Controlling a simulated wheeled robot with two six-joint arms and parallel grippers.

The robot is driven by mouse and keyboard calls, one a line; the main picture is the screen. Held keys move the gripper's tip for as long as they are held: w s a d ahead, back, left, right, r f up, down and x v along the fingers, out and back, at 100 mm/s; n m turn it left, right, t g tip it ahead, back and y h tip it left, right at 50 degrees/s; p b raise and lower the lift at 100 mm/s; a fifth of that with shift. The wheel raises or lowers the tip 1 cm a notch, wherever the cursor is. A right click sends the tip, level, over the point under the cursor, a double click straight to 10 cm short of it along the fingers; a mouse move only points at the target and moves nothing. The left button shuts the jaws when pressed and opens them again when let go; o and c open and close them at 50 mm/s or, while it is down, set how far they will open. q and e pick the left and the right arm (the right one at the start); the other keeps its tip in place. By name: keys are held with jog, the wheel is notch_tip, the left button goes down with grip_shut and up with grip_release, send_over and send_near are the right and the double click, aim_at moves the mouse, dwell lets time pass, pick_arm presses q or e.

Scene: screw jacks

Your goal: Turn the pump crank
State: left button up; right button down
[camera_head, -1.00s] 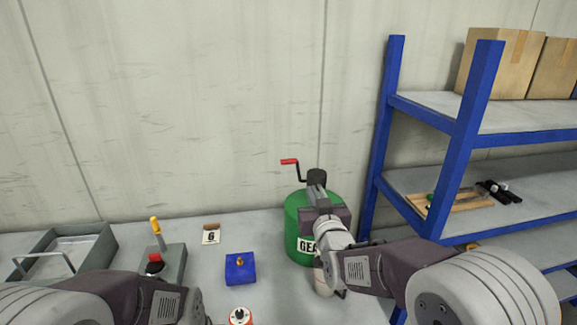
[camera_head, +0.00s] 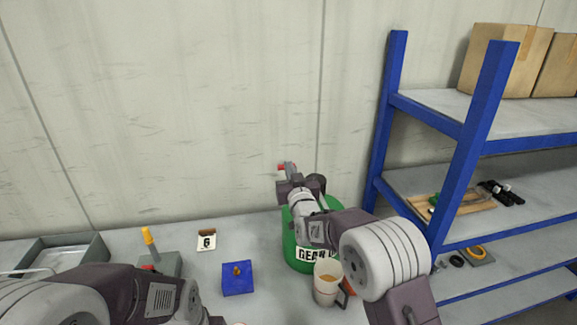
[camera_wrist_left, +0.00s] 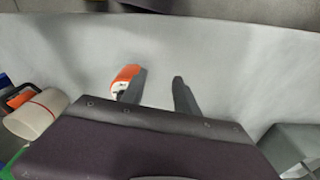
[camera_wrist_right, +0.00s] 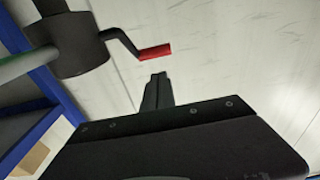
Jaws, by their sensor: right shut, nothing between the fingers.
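The green drum (camera_head: 292,250) with a "GEAR" label carries a black pump head (camera_head: 317,184), which shows larger in the right wrist view (camera_wrist_right: 70,42). A thin black crank arm (camera_wrist_right: 122,42) ends in a red handle (camera_wrist_right: 155,52). In the head view only the left end of the red handle (camera_head: 280,167) shows past my gripper. My right gripper (camera_wrist_right: 159,76) is shut and empty, with its fingertips close to the red handle; I see no grip on it. My left gripper (camera_wrist_left: 158,76) is open and empty over the bench, its fingers outside the head view.
A white mug (camera_head: 327,284) stands in front of the drum. A blue block (camera_head: 238,278), a "6" card (camera_head: 206,240), a grey lever box (camera_head: 170,265) and a grey tray (camera_head: 95,248) are on the bench. A blue shelf (camera_head: 470,140) stands right. An orange-and-white object (camera_wrist_left: 124,78) lies beside a left finger.

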jog(key=shift+w+a+f+p, duration=0.25)
jog(key=shift+w+f+p, duration=0.05)
jog(key=shift+w+f, duration=0.65)
jog(key=w+f+g+p, duration=0.1)
jog(key=g+p, duration=0.1)
jog(key=p, duration=0.3)
jog(key=w+f+g+p, duration=0.1)
jog(key=g+p, duration=0.1)
jog(key=p, duration=0.4)
jog(key=w+f+g+h+p, duration=0.1)
jog(key=w+g+p, duration=0.1)
jog(key=p, duration=0.4)
jog(key=shift+a, duration=0.4)
jog(key=shift+s, duration=0.1)
